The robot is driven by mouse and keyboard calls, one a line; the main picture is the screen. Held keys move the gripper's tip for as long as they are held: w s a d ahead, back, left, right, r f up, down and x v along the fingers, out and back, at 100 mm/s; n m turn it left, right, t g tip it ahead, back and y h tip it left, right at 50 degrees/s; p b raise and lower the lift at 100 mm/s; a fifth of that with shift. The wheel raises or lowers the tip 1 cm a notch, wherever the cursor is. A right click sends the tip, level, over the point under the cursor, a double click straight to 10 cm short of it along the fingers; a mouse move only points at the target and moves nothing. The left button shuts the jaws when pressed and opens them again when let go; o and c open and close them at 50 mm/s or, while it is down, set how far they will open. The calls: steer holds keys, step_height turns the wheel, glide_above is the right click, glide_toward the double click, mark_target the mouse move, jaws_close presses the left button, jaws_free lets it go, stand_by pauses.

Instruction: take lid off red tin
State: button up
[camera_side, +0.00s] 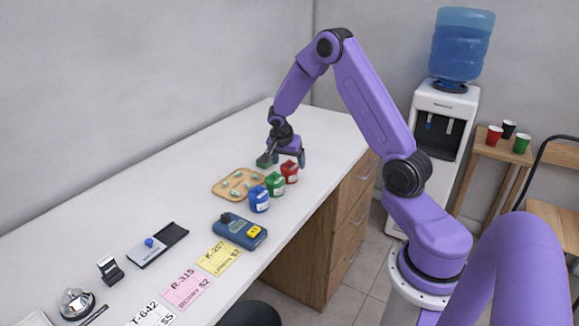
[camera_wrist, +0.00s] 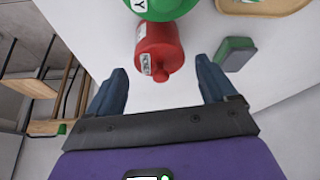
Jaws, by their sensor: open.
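The red tin (camera_side: 289,174) stands on the white counter, last in a row with the green tin (camera_side: 275,186) and the blue tin (camera_side: 259,201). In the wrist view the red tin (camera_wrist: 158,45) shows a white label and a small red knob (camera_wrist: 161,75) at its near end, which looks like part of the lid. My gripper (camera_side: 286,160) is just behind the red tin in the side view. In the wrist view my gripper (camera_wrist: 162,68) is open, with one blue finger on each side of the knob end. The fingers look apart from the tin.
A wooden tray (camera_side: 228,194) with small pale green pieces lies left of the tins. A green-topped grey block (camera_wrist: 235,53) lies close to my right finger in the wrist view. A blue device (camera_side: 239,231) and price cards (camera_side: 218,257) lie nearer.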

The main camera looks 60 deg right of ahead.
mark_target(289, 168)
steer(key=shift+f, duration=0.1)
steer(key=c, duration=1.2)
steer(key=shift+o, duration=0.2)
jaws_close()
steer(key=shift+r, duration=0.5)
step_height(289, 168, up, 3)
steer(key=shift+s+f, duration=0.15)
steer(key=s+a+r, duration=0.6)
steer(key=s+r, duration=0.3)
steer(key=s, duration=0.3)
steer(key=shift+a+r, duration=0.15)
steer(key=shift+a, duration=0.1)
